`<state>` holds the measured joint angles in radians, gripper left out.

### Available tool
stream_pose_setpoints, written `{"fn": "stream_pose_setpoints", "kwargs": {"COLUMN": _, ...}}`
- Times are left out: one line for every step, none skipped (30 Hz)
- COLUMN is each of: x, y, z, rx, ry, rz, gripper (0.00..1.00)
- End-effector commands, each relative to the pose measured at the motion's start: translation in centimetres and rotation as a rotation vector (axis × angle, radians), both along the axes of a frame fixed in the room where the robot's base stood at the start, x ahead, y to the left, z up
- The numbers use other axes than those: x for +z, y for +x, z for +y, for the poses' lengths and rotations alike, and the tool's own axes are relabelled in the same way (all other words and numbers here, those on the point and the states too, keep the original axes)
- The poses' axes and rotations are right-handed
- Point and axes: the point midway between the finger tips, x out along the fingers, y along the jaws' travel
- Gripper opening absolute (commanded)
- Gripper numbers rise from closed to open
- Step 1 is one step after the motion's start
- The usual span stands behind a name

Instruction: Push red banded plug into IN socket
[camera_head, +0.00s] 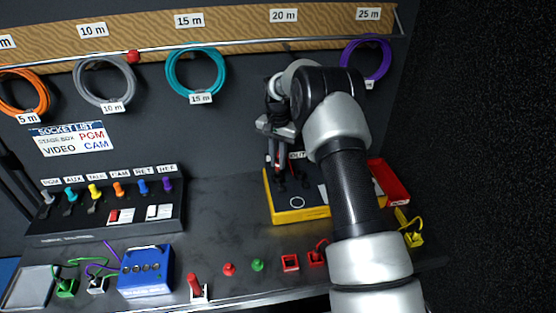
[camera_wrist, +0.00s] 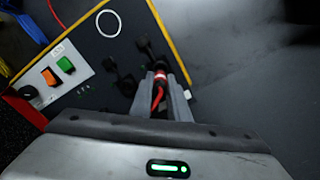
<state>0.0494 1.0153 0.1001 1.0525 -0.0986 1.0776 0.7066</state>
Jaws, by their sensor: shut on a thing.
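My gripper (camera_wrist: 161,95) is shut on the red banded plug (camera_wrist: 160,77), with its red cable running back between the fingers in the wrist view. The plug's tip points at a row of black round sockets or caps (camera_wrist: 143,45) on the dark top of a yellow-edged box. I cannot tell whether the tip touches a socket or which one is IN. In the head view, my gripper (camera_head: 279,168) is over the yellow box (camera_head: 300,215), near a small white label (camera_head: 297,155). The arm hides part of the box.
The box panel holds orange and green switches (camera_wrist: 57,70). A red tray (camera_head: 389,181) lies right of my arm. Coiled cables (camera_head: 197,73) hang on the back wall.

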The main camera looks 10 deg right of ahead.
Motion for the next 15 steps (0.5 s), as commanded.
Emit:
{"fn": "stream_pose_setpoints", "kwargs": {"x": 0.03, "y": 0.01, "z": 0.02, "rx": 0.000, "ry": 0.001, "rz": -0.001, "gripper": 0.00}}
{"fn": "stream_pose_setpoints", "kwargs": {"x": 0.03, "y": 0.02, "z": 0.02, "rx": 0.000, "ry": 0.001, "rz": -0.001, "gripper": 0.00}}
{"fn": "stream_pose_setpoints", "kwargs": {"x": 0.03, "y": 0.02, "z": 0.02, "rx": 0.000, "ry": 0.001, "rz": -0.001, "gripper": 0.00}}
{"fn": "stream_pose_setpoints", "kwargs": {"x": 0.02, "y": 0.02, "z": 0.02, "rx": 0.000, "ry": 0.001, "rz": -0.001, "gripper": 0.00}}
{"fn": "stream_pose_setpoints", "kwargs": {"x": 0.00, "y": 0.02, "z": 0.02, "rx": 0.000, "ry": 0.001, "rz": -0.001, "gripper": 0.00}}
{"fn": "stream_pose_setpoints", "kwargs": {"x": -0.04, "y": 0.01, "z": 0.03, "rx": 0.000, "ry": 0.001, "rz": -0.001, "gripper": 0.00}}
{"fn": "stream_pose_setpoints", "kwargs": {"x": -0.09, "y": 0.01, "z": 0.03, "rx": 0.000, "ry": 0.001, "rz": -0.001, "gripper": 0.00}}
{"fn": "stream_pose_setpoints", "kwargs": {"x": -0.14, "y": 0.02, "z": 0.02, "rx": 0.000, "ry": 0.001, "rz": -0.001, "gripper": 0.00}}
{"fn": "stream_pose_setpoints", "kwargs": {"x": -0.22, "y": 0.01, "z": 0.03, "rx": 0.000, "ry": 0.001, "rz": -0.001, "gripper": 0.00}}
{"fn": "stream_pose_setpoints", "kwargs": {"x": -0.30, "y": 0.01, "z": 0.03, "rx": 0.000, "ry": 0.001, "rz": -0.001, "gripper": 0.00}}
{"fn": "stream_pose_setpoints", "kwargs": {"x": -0.38, "y": 0.01, "z": 0.03, "rx": 0.000, "ry": 0.001, "rz": -0.001, "gripper": 0.00}}
{"fn": "stream_pose_setpoints", "kwargs": {"x": -0.48, "y": 0.01, "z": 0.03, "rx": 0.000, "ry": 0.001, "rz": -0.001, "gripper": 0.00}}
{"fn": "stream_pose_setpoints", "kwargs": {"x": -0.56, "y": 0.02, "z": 0.04, "rx": 0.000, "ry": 0.001, "rz": -0.001, "gripper": 0.00}}
{"fn": "stream_pose_setpoints", "kwargs": {"x": -0.64, "y": 0.01, "z": 0.03, "rx": 0.000, "ry": 0.001, "rz": -0.001, "gripper": 0.00}}
{"fn": "stream_pose_setpoints", "kwargs": {"x": -0.74, "y": 0.02, "z": 0.04, "rx": 0.000, "ry": 0.001, "rz": -0.001, "gripper": 0.00}}
